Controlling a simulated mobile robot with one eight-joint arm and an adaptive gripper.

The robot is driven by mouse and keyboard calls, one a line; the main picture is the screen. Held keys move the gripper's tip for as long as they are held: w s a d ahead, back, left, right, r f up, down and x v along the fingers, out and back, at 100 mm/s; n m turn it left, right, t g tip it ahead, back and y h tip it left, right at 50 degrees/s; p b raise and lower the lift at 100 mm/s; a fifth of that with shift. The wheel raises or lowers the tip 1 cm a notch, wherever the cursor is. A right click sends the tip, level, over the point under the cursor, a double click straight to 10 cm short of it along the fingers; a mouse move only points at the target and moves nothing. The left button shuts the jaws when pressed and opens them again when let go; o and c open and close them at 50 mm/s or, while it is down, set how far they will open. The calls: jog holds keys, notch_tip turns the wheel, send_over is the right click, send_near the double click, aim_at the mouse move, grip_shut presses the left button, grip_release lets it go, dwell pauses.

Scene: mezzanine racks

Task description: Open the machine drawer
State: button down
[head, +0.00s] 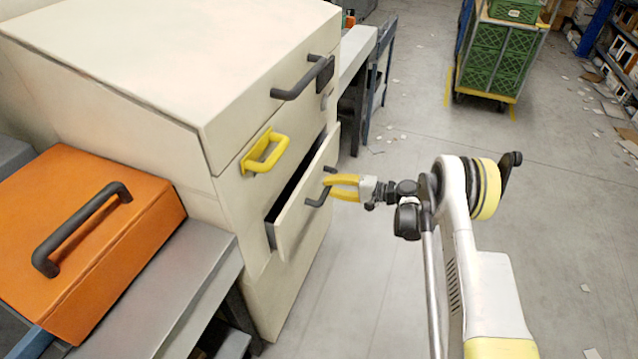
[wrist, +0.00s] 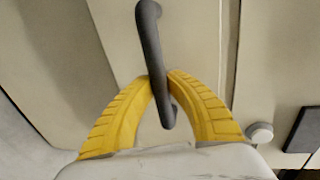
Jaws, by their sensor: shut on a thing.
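The cream machine (head: 150,80) stands at the left in the head view. Its drawer (head: 300,205) is partly open, with a dark gap showing along its upper edge. The drawer carries a dark bar handle (head: 321,190), which also crosses the wrist view (wrist: 152,45). My gripper (head: 333,186) has its yellow fingers shut on this handle; in the wrist view the fingertips (wrist: 160,82) meet around the bar. The drawer's inside is mostly hidden.
Above the drawer are a yellow handle (head: 265,151) and another dark handle (head: 300,80) on the machine. An orange box (head: 120,240) sits on a grey bench (head: 190,275) at the left. A cart with green crates (head: 497,55) stands far back.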

jog(key=f+v, duration=0.1)
jog(key=v, duration=0.7)
jog(key=f+v, duration=0.2)
jog(key=v, duration=0.7)
jog(key=shift+s+d+f, duration=0.15)
jog(key=shift+d+f, duration=0.15)
jog(key=shift+d, duration=0.3)
jog(key=c, duration=1.3)
grip_release()
jog(key=v, duration=1.2)
